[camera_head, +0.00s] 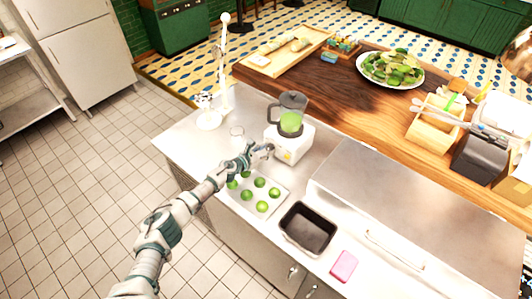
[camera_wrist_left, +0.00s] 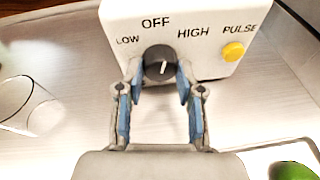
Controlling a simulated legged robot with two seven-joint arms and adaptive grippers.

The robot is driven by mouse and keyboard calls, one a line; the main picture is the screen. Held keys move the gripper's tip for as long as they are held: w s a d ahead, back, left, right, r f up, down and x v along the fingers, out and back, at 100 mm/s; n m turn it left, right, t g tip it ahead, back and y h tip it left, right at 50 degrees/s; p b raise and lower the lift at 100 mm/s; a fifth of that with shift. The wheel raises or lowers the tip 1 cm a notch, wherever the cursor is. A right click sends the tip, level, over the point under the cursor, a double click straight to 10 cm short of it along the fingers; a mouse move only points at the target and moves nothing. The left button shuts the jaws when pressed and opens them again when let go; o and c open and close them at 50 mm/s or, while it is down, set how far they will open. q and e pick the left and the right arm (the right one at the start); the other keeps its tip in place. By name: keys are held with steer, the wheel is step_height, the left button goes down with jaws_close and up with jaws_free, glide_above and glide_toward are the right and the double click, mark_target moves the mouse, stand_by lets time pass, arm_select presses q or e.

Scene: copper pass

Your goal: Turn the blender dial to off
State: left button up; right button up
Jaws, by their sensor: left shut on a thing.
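The blender (camera_head: 302,140) has a white base and a jar of green liquid (camera_head: 291,120), and stands on the steel counter. In the left wrist view its base (camera_wrist_left: 205,55) carries a dark round dial (camera_wrist_left: 158,62) with a white mark. The mark points nearly straight up, leaning slightly right, close to the OFF label. LOW is to the left, HIGH to the right. A yellow PULSE button (camera_wrist_left: 233,51) sits further right. My left gripper (camera_head: 262,153) is at the blender's front. Its blue-padded fingertips (camera_wrist_left: 160,80) are closed on the dial's two sides. My right gripper is out of view.
A tray with several limes (camera_head: 257,207) lies just in front of the blender. A clear glass (camera_wrist_left: 24,105) stands left of it. A black bin (camera_head: 307,230) and a pink sponge (camera_head: 344,266) are further right. A wooden counter (camera_head: 345,100) runs behind.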

arm_select(q)
steer(key=shift+s+f+n+h+b, duration=0.1)
steer(key=shift+f+n+h+b, duration=0.35)
steer(key=shift+n+b, duration=0.4)
steer(key=shift+n+g, duration=0.25)
steer(key=shift+g, duration=0.05)
steer(key=o, duration=1)
steer(key=shift+c, duration=0.2)
steer(key=shift+o, duration=1)
steer(key=shift+r, duration=0.1)
steer(key=shift+a+r, duration=0.1)
steer(key=shift+r, duration=0.05)
